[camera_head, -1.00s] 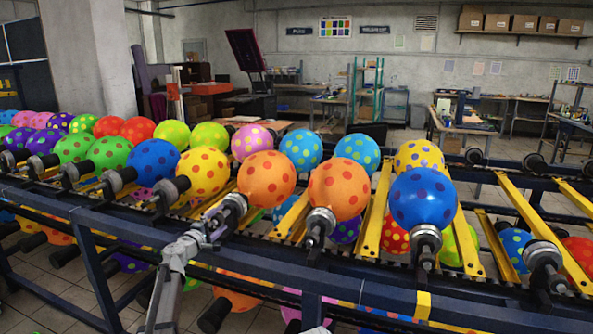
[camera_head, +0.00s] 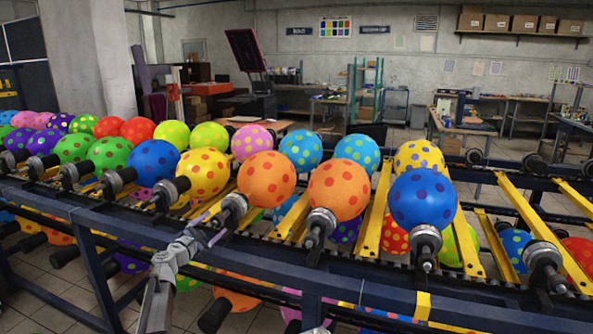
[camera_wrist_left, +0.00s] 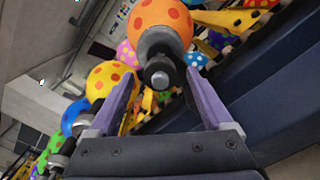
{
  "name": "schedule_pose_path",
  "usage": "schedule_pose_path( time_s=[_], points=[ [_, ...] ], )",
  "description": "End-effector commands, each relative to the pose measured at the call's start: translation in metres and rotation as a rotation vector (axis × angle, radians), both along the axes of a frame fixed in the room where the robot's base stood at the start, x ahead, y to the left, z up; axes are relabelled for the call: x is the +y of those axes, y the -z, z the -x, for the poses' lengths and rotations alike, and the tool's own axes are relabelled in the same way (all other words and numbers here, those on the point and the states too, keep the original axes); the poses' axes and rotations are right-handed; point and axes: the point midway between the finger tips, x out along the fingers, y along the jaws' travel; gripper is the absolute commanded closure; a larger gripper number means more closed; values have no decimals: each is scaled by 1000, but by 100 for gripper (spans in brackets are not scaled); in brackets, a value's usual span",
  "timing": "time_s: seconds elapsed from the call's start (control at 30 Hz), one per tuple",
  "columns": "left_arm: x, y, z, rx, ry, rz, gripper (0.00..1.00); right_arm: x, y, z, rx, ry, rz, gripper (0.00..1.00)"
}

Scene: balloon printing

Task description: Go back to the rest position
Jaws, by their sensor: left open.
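My left gripper (camera_head: 207,228) is open, its purple fingers spread in front of the near end of a black-and-grey balloon holder (camera_head: 234,205). That holder bears an orange balloon with red spots (camera_head: 266,179). In the left wrist view, the holder's round black end (camera_wrist_left: 160,74) shows beyond and between the fingertips of my left gripper (camera_wrist_left: 162,88), with the orange balloon (camera_wrist_left: 161,22) behind it. Nothing is held between the fingers. My right gripper is not in view.
A blue rail (camera_head: 400,291) runs along the near side of the rack, under my left arm. Yellow slats (camera_head: 377,215) and several spotted balloons, such as a blue one (camera_head: 423,199), fill the rack. Workbenches stand behind.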

Motion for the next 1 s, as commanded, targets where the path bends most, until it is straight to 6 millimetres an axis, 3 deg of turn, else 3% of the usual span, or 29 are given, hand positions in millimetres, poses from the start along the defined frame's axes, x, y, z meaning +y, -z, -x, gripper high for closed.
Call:
schedule_pose_path(
  time_s=[0.2, 0.67, 1.0],
  points=[
    [7, 0, 19, -1, -1, -2, 16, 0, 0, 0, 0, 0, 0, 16],
    [8, 0, 22, -1, 0, -3, 16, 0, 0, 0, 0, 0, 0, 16],
    [-12, -2, 35, -2, 29, -33, 16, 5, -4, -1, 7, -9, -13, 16]
  ],
)
